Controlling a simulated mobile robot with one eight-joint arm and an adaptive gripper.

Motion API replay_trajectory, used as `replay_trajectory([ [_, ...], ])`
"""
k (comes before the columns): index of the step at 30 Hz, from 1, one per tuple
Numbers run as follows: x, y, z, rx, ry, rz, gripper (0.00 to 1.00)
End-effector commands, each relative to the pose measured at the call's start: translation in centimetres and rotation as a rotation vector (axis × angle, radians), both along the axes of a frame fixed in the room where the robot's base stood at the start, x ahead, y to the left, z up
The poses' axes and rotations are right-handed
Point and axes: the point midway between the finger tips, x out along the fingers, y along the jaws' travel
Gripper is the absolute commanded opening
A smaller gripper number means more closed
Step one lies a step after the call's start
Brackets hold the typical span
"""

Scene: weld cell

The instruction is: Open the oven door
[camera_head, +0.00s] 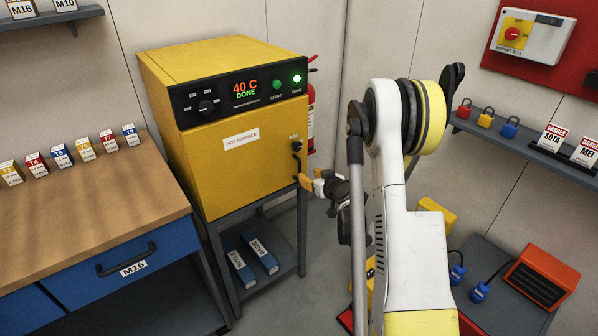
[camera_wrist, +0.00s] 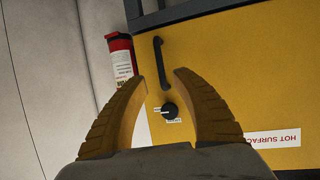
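The yellow oven (camera_head: 225,165) stands on a dark stand, and its door looks shut. Its display reads 40 C DONE, with a green light lit. A black door handle (camera_head: 297,165) is at the door's right side, below a small black latch knob (camera_head: 296,146). My gripper (camera_head: 304,180) is just in front of the door's lower right edge. In the wrist view, the open gripper (camera_wrist: 162,80) has the handle (camera_wrist: 159,62) beyond its tips and the knob (camera_wrist: 169,110) between its fingers. Nothing shows as held; exact distance to the door cannot be told.
A workbench (camera_head: 90,215) with labelled boxes stands left of the oven. A red extinguisher (camera_head: 310,108) is on the wall behind its right side. Blue binders (camera_head: 262,256) lie on the stand's lower shelf. A shelf with padlocks (camera_head: 530,143) is at right.

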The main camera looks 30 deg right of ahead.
Motion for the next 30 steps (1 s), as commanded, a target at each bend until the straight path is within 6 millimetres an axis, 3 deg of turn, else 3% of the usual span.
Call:
replay_trajectory([
  [6,4.2,-0.4,-2.1,0.0,0.0,0.002,0.34],
  [12,7.1,-0.8,-3.2,0.001,0.001,0.002,0.34],
  [25,8.3,-0.9,-3.4,0.0,0.001,0.001,0.34],
  [26,8.3,-0.9,-3.4,0.0,0.001,0.001,0.3],
  [29,8.3,-0.9,-3.4,0.0,0.001,0.001,0.0],
  [30,8.2,-0.9,-3.4,0.0,0.001,0.001,0.0],
])
